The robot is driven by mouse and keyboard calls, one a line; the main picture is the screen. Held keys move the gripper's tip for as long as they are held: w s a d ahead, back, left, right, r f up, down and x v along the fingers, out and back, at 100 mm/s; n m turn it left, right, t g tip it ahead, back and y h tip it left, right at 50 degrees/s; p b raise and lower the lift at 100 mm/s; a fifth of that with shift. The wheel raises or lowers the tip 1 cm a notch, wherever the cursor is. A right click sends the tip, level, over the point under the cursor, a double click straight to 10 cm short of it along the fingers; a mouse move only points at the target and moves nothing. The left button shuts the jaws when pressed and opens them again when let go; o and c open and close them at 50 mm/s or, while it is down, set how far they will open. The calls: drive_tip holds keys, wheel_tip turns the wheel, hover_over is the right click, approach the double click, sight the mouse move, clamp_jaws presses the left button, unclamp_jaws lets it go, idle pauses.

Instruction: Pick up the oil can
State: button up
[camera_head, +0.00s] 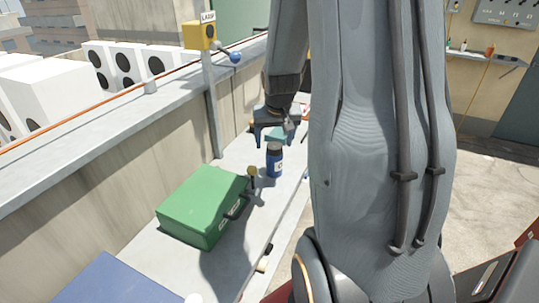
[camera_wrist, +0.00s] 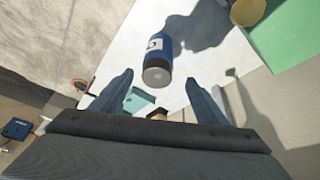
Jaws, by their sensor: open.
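A blue can with a white label and a dark cap (camera_head: 274,160) stands upright on the pale bench, and appears to be the oil can. In the wrist view the blue can (camera_wrist: 159,48) lies ahead of the jaws, its grey end toward the camera. My gripper (camera_head: 273,124) is above and beyond the can in the head view. In the wrist view my gripper (camera_wrist: 158,77) is open, its two fingers apart with nothing held between them. I cannot tell the exact gap to the can.
A green case (camera_head: 203,203) stands on the bench in front of the can. A small yellow-topped item (camera_head: 252,171) is between them. A teal object (camera_wrist: 140,99) lies beyond the can. A parapet wall (camera_head: 170,130) runs along the left. A yellow lamp box (camera_head: 198,35) is on a post.

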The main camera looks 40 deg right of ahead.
sight(275, 147)
drive_tip(key=shift+w+f, duration=0.25)
drive_tip(key=shift+f, duration=0.25)
drive_tip(key=shift+w+d+f, duration=0.1)
drive_tip(key=shift+d+f, duration=0.15)
drive_tip(key=shift+f, duration=0.2)
drive_tip(key=shift+w+d+f, duration=0.1)
drive_tip(key=shift+d+f, duration=0.1)
drive_tip(key=shift+f, duration=0.25)
drive_tip(key=x, duration=0.4)
drive_tip(key=shift+s+f, duration=0.15)
drive_tip(key=shift+f, duration=0.35)
drive_tip(key=c, duration=1.4)
